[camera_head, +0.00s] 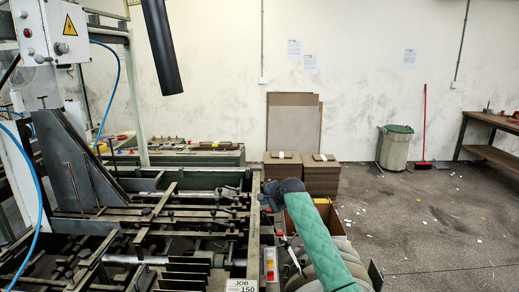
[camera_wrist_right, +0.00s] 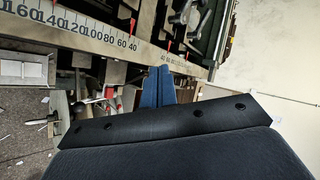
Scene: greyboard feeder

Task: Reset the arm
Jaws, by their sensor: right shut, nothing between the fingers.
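My right arm in its green padded sleeve reaches up from the bottom of the head view. Its dark right gripper (camera_head: 270,196) is beside the right edge of the feeder machine (camera_head: 254,225). In the right wrist view the two blue fingers (camera_wrist_right: 155,88) are together, with nothing between them. Their tips point at the machine's metal rail with a printed scale (camera_wrist_right: 100,32). The dark wrist body hides much of the lower wrist view. My left gripper is in neither view.
Stacks of brown board (camera_head: 321,176) stand behind my right gripper, with grey sheets (camera_head: 293,125) leaning on the wall. A bin (camera_head: 394,148), a red broom (camera_head: 424,125) and a workbench (camera_head: 490,153) are farther right. Open floor with scraps (camera_head: 440,215) lies on the right.

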